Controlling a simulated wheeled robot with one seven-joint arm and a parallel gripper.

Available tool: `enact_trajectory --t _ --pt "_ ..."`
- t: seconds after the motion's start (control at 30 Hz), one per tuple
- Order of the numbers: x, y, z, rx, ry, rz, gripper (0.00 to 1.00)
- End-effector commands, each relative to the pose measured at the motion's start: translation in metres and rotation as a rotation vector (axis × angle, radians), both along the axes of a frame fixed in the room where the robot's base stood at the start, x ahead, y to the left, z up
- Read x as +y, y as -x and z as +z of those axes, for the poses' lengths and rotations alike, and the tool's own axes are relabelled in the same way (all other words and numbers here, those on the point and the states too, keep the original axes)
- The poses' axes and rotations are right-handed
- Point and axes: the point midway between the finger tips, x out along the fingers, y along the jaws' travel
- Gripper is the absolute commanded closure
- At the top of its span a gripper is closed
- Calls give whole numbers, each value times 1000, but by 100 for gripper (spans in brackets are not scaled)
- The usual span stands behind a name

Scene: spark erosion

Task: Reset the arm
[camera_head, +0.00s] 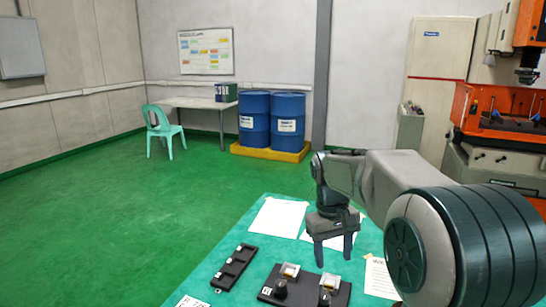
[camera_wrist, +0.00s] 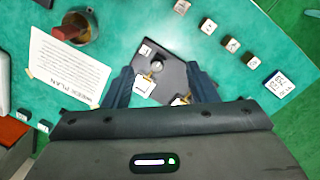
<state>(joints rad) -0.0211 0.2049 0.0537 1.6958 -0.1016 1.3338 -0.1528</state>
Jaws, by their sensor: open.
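My gripper (camera_head: 333,246) hangs fingers down above the far part of the teal-topped table (camera_head: 262,216) in the head view. Its two fingers are apart, with nothing held between them. In the wrist view my gripper (camera_wrist: 160,85) shows its fingers spread over a dark plate with small fittings (camera_wrist: 170,68) that lies below. My arm reaches in from the right of the head view and bends down at the wrist. The arm hides part of the table's right side.
A black holder (camera_head: 235,268) and a black plate with metal-topped pieces (camera_head: 305,287) lie on the table, with white papers behind. An orange machine (camera_head: 500,125) stands right. Blue drums (camera_head: 254,118) and a green chair (camera_head: 163,128) stand far back. Green floor is free on the left.

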Motion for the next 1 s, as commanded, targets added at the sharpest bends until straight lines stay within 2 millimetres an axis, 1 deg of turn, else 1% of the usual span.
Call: enact_trajectory --t 0.03,0.17,0.27,0.3,0.37,0.5,0.6,0.7,0.8,1.0 --pt "-2 17 5 -28 -4 -16 48" --pt "-5 55 8 -92 -21 -59 48" --pt "-7 85 6 -142 -35 -91 48" --pt "-7 97 4 -162 -41 -105 48" --pt "-8 115 1 -192 -51 -125 48" --pt "-10 155 -12 -260 -75 -174 48" --pt "-11 178 -22 -300 -92 -206 48" --pt "-11 195 -31 -329 -105 -229 48" --pt "-11 204 -37 -347 -112 -243 48" --pt "-11 208 -41 -353 -117 -250 48"
